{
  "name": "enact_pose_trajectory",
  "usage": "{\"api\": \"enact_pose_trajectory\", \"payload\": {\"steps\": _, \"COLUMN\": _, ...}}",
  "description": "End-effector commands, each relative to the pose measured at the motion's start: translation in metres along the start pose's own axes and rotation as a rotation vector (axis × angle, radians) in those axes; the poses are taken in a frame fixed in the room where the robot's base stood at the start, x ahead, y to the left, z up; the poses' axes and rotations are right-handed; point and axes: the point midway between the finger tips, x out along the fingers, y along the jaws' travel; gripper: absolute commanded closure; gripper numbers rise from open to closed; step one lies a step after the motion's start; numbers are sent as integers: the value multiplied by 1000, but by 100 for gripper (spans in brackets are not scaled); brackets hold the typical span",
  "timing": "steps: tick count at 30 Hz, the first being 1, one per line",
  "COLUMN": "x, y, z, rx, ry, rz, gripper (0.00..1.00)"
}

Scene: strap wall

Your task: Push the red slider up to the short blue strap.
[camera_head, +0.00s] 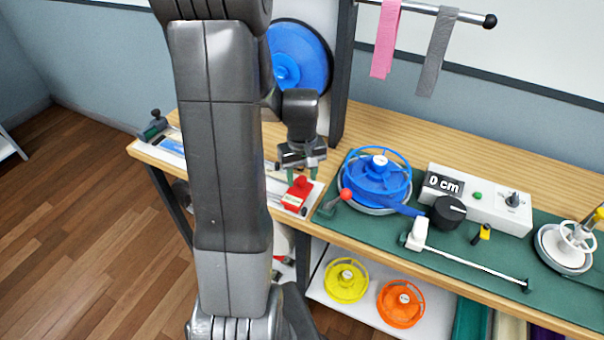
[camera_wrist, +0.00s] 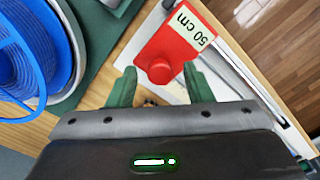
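The red slider (camera_head: 298,193) sits at the right end of a white track (camera_head: 277,192) on the bench; in the wrist view the slider (camera_wrist: 178,42) has a round red knob and a "50 cm" label. My gripper (camera_head: 302,174) is over the slider, fingers pointing down. In the wrist view its green fingertips (camera_wrist: 160,86) are apart, one on each side of the knob; I cannot tell whether they touch it. A blue strip (camera_head: 170,147), probably the short blue strap, lies at the track's left part. My arm hides the track's middle.
Right of the slider are a red-knobbed lever (camera_head: 345,195) and a blue spool (camera_head: 378,182) on a green mat (camera_head: 375,226). A control box (camera_head: 480,200) reads "0 cm". A dark post (camera_head: 343,80) rises behind my gripper. Yellow (camera_head: 346,281) and orange (camera_head: 401,304) spools are below.

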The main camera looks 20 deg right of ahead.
Motion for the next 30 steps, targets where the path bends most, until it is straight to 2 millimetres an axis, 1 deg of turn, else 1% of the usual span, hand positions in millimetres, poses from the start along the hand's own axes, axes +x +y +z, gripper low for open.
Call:
{"api": "enact_pose_trajectory", "payload": {"steps": 1, "x": 0, "y": 0, "z": 0, "rx": 0, "ry": 0, "rz": 0, "gripper": 63}}
{"api": "enact_pose_trajectory", "payload": {"steps": 5, "x": 0, "y": 0, "z": 0, "rx": 0, "ry": 0, "rz": 0, "gripper": 89}}
{"api": "enact_pose_trajectory", "payload": {"steps": 6, "x": 0, "y": 0, "z": 0, "rx": 0, "ry": 0, "rz": 0, "gripper": 96}}
{"api": "enact_pose_trajectory", "payload": {"steps": 7, "x": 0, "y": 0, "z": 0, "rx": 0, "ry": 0, "rz": 0, "gripper": 100}}
{"api": "enact_pose_trajectory", "payload": {"steps": 13, "x": 0, "y": -1, "z": -1, "rx": -1, "ry": 0, "rz": 0, "gripper": 100}}
{"api": "enact_pose_trajectory", "payload": {"steps": 17, "x": 0, "y": -9, "z": -9, "rx": -3, "ry": 0, "rz": 0, "gripper": 100}}
{"api": "enact_pose_trajectory", "payload": {"steps": 20, "x": 0, "y": -22, "z": -21, "rx": -5, "ry": 0, "rz": 0, "gripper": 100}}
{"api": "enact_pose_trajectory", "payload": {"steps": 23, "x": 0, "y": -40, "z": -39, "rx": -8, "ry": 1, "rz": 0, "gripper": 100}}
{"api": "enact_pose_trajectory", "payload": {"steps": 30, "x": 0, "y": -87, "z": -87, "rx": -7, "ry": 2, "rz": 0, "gripper": 100}}
